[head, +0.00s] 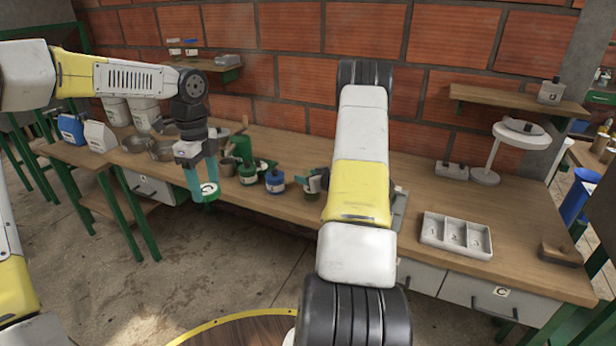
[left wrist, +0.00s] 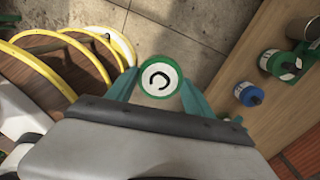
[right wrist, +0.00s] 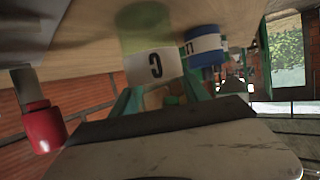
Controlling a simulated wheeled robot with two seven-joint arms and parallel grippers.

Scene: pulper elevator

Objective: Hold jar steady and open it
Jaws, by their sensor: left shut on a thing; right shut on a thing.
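My left gripper (head: 203,182) is shut on a round green lid (head: 208,191) with a white top and a dark mark. It holds the lid in the air in front of the bench edge; the left wrist view shows the lid (left wrist: 159,77) between the fingertips. My right gripper (right wrist: 161,92) is shut on a greenish jar (right wrist: 146,28) with a white label marked C, at the bench top. In the head view, the jar (head: 313,184) is partly hidden by my right arm. The lid is well apart from the jar.
A blue-capped jar (head: 275,182) and a green-capped jar (head: 248,174) stand on the wooden bench, left of the held jar. A white compartment tray (head: 455,234) sits to the right. A red object (right wrist: 42,127) shows in the right wrist view. Metal bowls (head: 137,143) stand further left.

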